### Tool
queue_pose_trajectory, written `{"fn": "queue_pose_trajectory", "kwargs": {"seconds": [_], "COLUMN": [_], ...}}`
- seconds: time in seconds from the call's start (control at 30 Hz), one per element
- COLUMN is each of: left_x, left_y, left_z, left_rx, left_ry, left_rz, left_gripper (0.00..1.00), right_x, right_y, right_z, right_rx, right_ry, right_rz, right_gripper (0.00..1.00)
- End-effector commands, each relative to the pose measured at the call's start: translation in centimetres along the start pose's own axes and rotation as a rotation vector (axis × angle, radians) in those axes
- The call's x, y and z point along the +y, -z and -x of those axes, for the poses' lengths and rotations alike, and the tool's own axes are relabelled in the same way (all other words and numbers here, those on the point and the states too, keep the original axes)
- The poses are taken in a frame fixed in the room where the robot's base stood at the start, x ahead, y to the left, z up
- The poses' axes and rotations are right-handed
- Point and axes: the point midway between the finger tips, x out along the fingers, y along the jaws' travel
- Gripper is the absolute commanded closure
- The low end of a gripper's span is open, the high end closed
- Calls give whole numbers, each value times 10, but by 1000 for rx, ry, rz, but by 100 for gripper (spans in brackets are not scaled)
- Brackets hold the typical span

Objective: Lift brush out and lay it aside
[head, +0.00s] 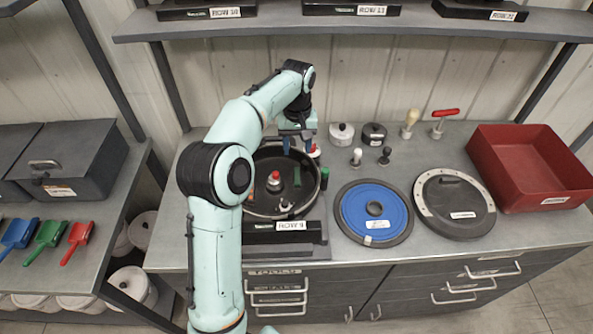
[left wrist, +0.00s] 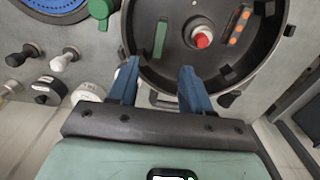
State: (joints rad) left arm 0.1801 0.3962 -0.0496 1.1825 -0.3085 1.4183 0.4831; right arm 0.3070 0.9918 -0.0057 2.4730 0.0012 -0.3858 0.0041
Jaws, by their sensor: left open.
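The round black seed meter housing (head: 272,157) stands open on the bench, and its inside shows in the left wrist view (left wrist: 205,72). Inside are a green strip (head: 297,176), a strip with orange dots (left wrist: 240,25) and a red-and-white hub (head: 274,179). I cannot tell for certain which strip is the brush. My left gripper (head: 298,146) is over the far rim of the housing, its blue fingers apart and empty. In the left wrist view the green strip (left wrist: 160,40) lies just beyond the open fingertips (left wrist: 158,76), not touching them. My right gripper is not in view.
Right of the housing lie a blue disc (head: 362,203) and a black round cover (head: 450,190). A red tray (head: 530,190) stands at the right. Small knobbed tools and a red T-handle (head: 445,113) stand behind. A shelf (head: 350,23) runs above. Bench front right is clear.

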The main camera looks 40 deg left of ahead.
Motion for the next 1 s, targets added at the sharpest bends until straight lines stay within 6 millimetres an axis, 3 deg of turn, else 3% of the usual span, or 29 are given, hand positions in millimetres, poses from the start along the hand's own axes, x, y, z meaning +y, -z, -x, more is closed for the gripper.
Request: {"fn": "queue_pose_trajectory", "kwargs": {"seconds": [0.1, 0.3, 0.57, 0.8, 1.0], "left_x": [-2, -1, -1, -1, 0], "left_y": [-2, -2, -1, -2, -1], "left_z": [-27, -62, -81, -117, -124], "left_rx": [-8, -5, -4, -4, 0], "left_ry": [5, 3, 2, 2, 0], "left_rz": [0, -1, 0, 0, -1], "left_gripper": [51, 51, 51, 51, 51], "right_x": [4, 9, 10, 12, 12], "right_y": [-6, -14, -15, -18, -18], "right_z": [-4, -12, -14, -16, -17], "right_rx": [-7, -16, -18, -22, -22], "right_ry": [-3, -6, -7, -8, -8], "right_rz": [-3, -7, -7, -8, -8], "right_gripper": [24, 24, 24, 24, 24]}}
